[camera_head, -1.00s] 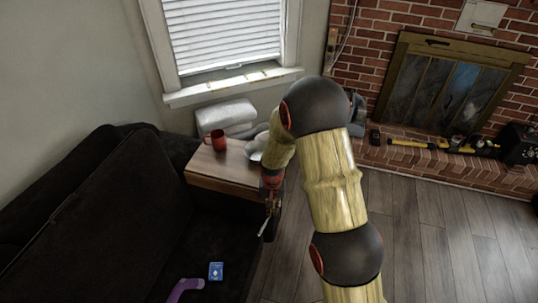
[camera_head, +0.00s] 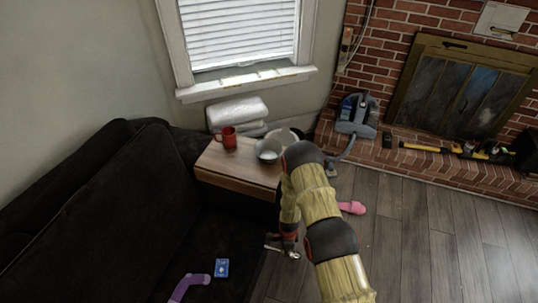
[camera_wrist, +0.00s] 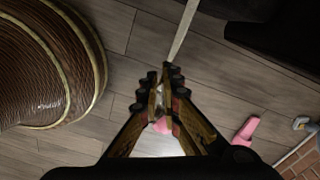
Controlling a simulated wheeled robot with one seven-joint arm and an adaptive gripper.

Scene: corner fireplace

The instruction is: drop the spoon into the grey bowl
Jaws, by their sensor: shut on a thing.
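The grey bowl (camera_head: 268,156) sits on the wooden side table (camera_head: 225,172), near its right edge and just left of my arm. My gripper (camera_head: 287,243) is below and in front of the table, over the gap between sofa and floor, apart from the bowl. It is shut on the metal spoon (camera_head: 293,254), which lies crosswise in the head view. In the wrist view, my gripper (camera_wrist: 162,95) has its fingertips closed on the spoon, and the long handle (camera_wrist: 183,30) sticks out beyond them. The bowl is not in the wrist view.
A red mug (camera_head: 228,138) stands on the table left of the bowl. The black sofa (camera_head: 75,215) holds a blue box (camera_head: 222,267) and a purple thing (camera_head: 188,287). A pink slipper (camera_head: 352,207) lies on the floor. A vacuum cleaner (camera_head: 357,116) stands by the brick hearth.

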